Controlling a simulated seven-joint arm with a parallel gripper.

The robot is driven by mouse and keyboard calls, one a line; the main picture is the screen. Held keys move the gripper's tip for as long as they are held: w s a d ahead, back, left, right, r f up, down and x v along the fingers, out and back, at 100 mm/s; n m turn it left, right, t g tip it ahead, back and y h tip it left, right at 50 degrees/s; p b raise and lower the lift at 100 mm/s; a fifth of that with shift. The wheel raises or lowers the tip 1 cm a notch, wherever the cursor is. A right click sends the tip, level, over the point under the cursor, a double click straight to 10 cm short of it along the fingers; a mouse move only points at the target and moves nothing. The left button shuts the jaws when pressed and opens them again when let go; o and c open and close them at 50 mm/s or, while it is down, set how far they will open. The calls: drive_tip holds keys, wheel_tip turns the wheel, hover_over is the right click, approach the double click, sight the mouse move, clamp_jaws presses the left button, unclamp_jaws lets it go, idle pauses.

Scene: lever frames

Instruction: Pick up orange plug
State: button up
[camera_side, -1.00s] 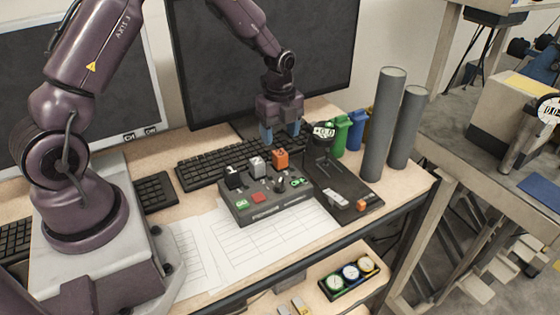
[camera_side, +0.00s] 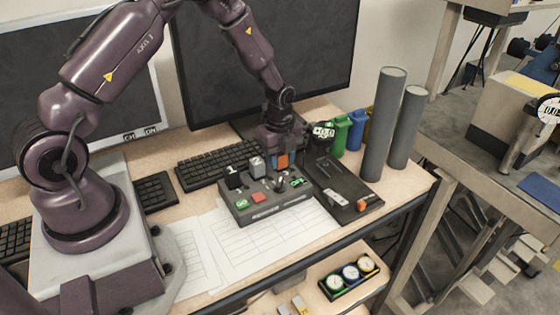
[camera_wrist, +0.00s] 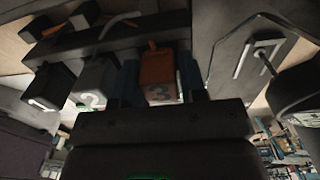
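The orange plug (camera_side: 282,161) stands at the back right of the dark control box (camera_side: 262,212). My gripper (camera_side: 282,163) is down at the plug, with its blue fingers on either side of it. In the wrist view the orange plug (camera_wrist: 158,72) sits between the two fingers of my gripper (camera_wrist: 160,84). Whether the fingers press on it or stand slightly apart is not clear. A grey plug (camera_side: 257,167) and a black plug (camera_side: 234,178) stand in a row to its left; they also show in the wrist view.
A keyboard (camera_side: 215,165) and monitor stand behind.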

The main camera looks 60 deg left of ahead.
drive_tip(key=c, duration=0.5)
drive_tip(key=shift+r, duration=0.55)
drive_tip(key=r, duration=0.2)
drive_tip(key=shift+s+r, duration=0.2)
drive_tip(key=shift+r, duration=0.2)
drive_tip(key=shift+s+d+r, duration=0.6)
drive_tip(key=shift+s+r, duration=1.4)
drive_tip(key=shift+s, duration=0.2)
drive_tip(key=shift+s+d+r, duration=0.55)
drive_tip(key=shift+s+r, duration=1.5)
drive_tip(key=shift+s, duration=0.1)
drive_tip(key=shift+s+d+r, duration=0.6)
drive_tip(key=shift+s+r, duration=1.4)
drive_tip(key=shift+s, duration=0.2)
